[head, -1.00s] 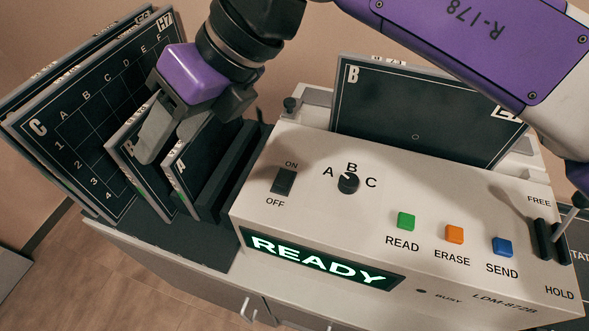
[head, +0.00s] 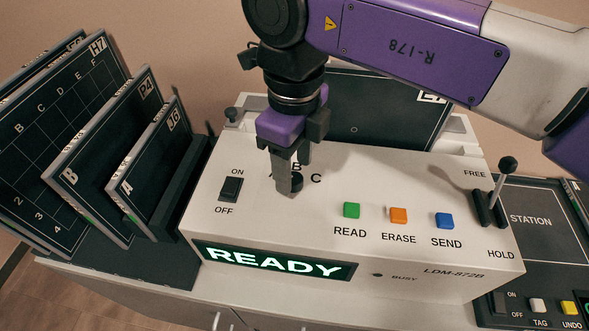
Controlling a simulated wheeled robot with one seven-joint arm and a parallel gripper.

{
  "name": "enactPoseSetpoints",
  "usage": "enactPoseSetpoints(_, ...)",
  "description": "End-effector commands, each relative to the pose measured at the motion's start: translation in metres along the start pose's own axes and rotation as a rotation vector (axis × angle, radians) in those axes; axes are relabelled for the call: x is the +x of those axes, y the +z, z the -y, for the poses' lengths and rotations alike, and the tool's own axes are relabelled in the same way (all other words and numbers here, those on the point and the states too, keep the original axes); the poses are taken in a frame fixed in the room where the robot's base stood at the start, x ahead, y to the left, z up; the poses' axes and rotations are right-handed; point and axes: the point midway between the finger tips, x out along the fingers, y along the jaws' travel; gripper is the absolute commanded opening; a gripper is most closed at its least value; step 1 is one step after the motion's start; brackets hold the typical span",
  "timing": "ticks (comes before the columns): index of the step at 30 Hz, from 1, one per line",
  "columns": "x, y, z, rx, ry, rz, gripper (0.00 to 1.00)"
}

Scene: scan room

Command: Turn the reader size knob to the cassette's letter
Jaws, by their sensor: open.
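The reader (head: 300,235) is a cream console whose green display reads READY. Its size knob (head: 297,184) is small and black, with B and C showing around it and A mostly covered by a finger. My gripper (head: 292,178) is open and points down at the knob, with its fingers at either side of it. I cannot tell whether they touch it. The knob's pointer is hidden. The dark cassette (head: 385,110) stands in the slot behind the panel; its left corner letter is now hidden behind my arm.
The panel has an on/off switch (head: 231,189), READ (head: 351,210), ERASE (head: 398,215) and SEND (head: 445,220) buttons, and a FREE/HOLD lever (head: 508,164). A station panel (head: 530,225) lies at right.

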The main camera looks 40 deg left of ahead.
Motion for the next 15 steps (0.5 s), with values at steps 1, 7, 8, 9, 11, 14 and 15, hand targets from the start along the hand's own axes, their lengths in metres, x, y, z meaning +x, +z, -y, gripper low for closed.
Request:
enactPoseSetpoints(1, 0.006, 0.000, -0.001, 0.000, 0.003, -0.001, 0.52)
enactPoseSetpoints(7, 0.019, 0.000, 0.000, 0.000, 0.001, 0.000, 0.52)
enactPoseSetpoints(8, 0.019, 0.000, 0.000, 0.000, 0.000, 0.001, 0.52)
enactPoseSetpoints(9, 0.020, 0.000, 0.000, 0.000, 0.000, 0.001, 0.52)
enactPoseSetpoints(11, 0.020, 0.000, 0.000, 0.000, 0.000, 0.001, 0.52)
enactPoseSetpoints(14, 0.020, 0.000, -0.001, 0.000, 0.001, 0.001, 0.52)
enactPoseSetpoints(15, 0.020, 0.000, -0.001, 0.000, 0.001, 0.001, 0.50)
